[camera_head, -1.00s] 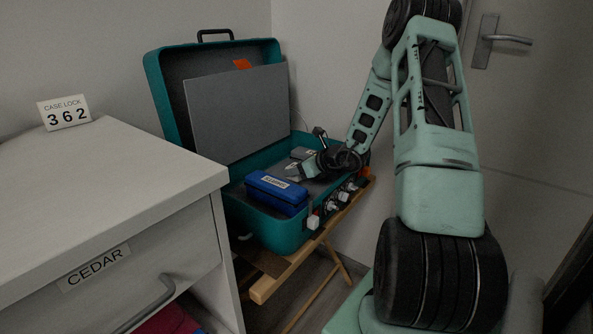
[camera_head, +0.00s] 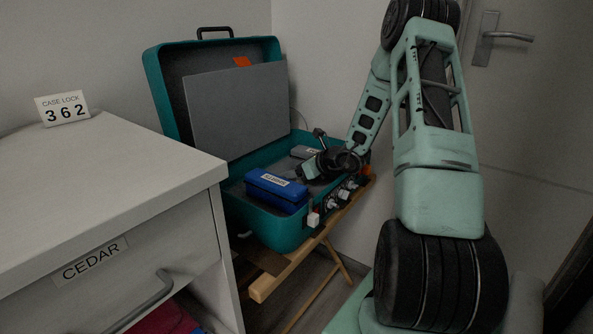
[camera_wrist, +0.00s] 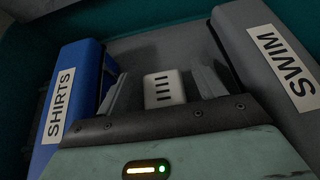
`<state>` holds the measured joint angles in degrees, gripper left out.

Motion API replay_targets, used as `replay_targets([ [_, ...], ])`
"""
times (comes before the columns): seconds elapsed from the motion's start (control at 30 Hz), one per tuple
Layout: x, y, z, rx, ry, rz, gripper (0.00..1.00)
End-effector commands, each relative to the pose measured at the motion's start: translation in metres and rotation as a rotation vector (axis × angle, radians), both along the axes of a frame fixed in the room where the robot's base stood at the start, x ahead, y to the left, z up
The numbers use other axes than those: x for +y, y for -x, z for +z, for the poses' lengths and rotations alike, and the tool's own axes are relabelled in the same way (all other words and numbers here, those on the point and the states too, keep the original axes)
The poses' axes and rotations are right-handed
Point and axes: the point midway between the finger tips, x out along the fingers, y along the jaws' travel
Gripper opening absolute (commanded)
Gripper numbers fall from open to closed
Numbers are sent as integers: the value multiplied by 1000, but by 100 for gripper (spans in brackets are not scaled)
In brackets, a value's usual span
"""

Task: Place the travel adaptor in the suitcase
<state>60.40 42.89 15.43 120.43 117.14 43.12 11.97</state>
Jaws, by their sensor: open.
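The travel adaptor (camera_wrist: 164,89) is a small white block with dark slots. In the wrist view it sits on the suitcase floor between my two fingers, with a gap on each side. My gripper (camera_wrist: 161,72) is open around it. In the head view my gripper (camera_head: 309,172) is down inside the open teal suitcase (camera_head: 262,228), and the adaptor cannot be made out there. A blue pouch labelled SHIRTS (camera_wrist: 79,68) is left of the fingers, and a grey pouch labelled SWIM (camera_wrist: 262,65) is right of them.
The suitcase lies on a wooden folding stand (camera_head: 265,290), its lid upright at the back. A white cabinet (camera_head: 150,155) labelled CEDAR stands left, with a CASE LOCK 362 card (camera_head: 62,108) on top. A door is on the right.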

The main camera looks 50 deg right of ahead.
Motion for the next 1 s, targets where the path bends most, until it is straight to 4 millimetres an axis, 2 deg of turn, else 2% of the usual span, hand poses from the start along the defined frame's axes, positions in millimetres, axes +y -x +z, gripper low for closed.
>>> replay_targets([
  [0.2, -1, 2, 19, 0, 0, -1, 69],
  [0.6, -7, 80, 58, 1, 1, -4, 69],
  [0.8, -8, 100, 68, 0, 0, -1, 69],
  [1.0, -9, 105, 70, 0, -1, 0, 69],
])
